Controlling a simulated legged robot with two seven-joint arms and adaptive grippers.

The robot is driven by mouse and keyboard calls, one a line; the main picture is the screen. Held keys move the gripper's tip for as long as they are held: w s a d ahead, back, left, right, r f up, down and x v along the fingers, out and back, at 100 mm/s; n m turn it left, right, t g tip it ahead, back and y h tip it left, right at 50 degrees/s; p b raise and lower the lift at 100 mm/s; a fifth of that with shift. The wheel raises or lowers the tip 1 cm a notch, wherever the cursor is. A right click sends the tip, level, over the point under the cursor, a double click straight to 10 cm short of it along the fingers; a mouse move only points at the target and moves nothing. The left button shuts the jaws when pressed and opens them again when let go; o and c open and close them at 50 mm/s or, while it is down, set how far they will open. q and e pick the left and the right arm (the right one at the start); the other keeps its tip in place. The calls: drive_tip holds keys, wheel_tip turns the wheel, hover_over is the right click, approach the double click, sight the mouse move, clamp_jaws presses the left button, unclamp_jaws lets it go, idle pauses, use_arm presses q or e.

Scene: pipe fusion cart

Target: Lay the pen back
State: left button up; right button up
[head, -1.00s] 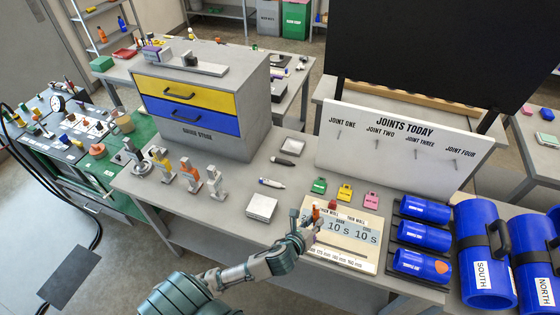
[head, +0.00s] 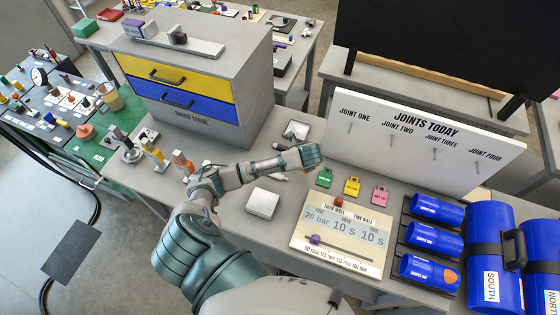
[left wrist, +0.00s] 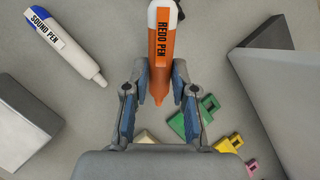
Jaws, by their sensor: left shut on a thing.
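The redo pen (left wrist: 160,45), orange and white, is between the two fingers of my left gripper (left wrist: 160,95) in the left wrist view, its orange tip pointing down the picture. In the head view my left gripper (head: 310,155) is over the back of the bench, left of the joints board, and mostly hides the pen. The sound pen (left wrist: 65,45), white with a blue end, lies on the bench beside it in the left wrist view. In the head view the arm partly covers the sound pen. My right gripper is not in view.
A white block (head: 263,203) and a settings panel (head: 335,240) with red and purple markers are in front. Green, yellow and pink tags (head: 352,187) lie before the joints board (head: 420,140). A small grey tray (head: 296,131) is behind the gripper, near the drawer unit (head: 190,85).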

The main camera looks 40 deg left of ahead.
use_arm(q)
drive_tip(key=a+r+n+g, duration=0.1)
drive_tip(key=a+n+g+h, duration=0.1)
drive_tip(key=a+n, duration=0.1)
drive_tip(key=a+r+n, duration=0.1)
drive_tip(key=a, duration=0.1)
drive_tip(key=shift+s+r+n+g+h, duration=0.15)
drive_tip(key=shift+r+n+g+h, duration=0.15)
drive_tip(key=shift+r+g+h, duration=0.1)
drive_tip(key=a+r+n+h, duration=0.1)
drive_tip(key=s+a+r+n+h+p, duration=0.1)
drive_tip(key=r+n, duration=0.1)
drive_tip(key=shift+s+a+g, duration=0.1)
drive_tip(key=shift+a+g, duration=0.15)
drive_tip(key=shift+g, duration=0.15)
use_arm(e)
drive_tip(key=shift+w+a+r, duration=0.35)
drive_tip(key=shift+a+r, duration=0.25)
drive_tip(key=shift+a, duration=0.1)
use_arm(q)
wheel_tip(320, 180, down, 7)
drive_tip(key=shift+s+f, duration=0.1)
drive_tip(key=shift+a+f+p, duration=0.1)
drive_tip(key=shift+f+p, duration=0.75)
drive_tip(key=shift+f, duration=0.2)
drive_tip(key=o, duration=0.9)
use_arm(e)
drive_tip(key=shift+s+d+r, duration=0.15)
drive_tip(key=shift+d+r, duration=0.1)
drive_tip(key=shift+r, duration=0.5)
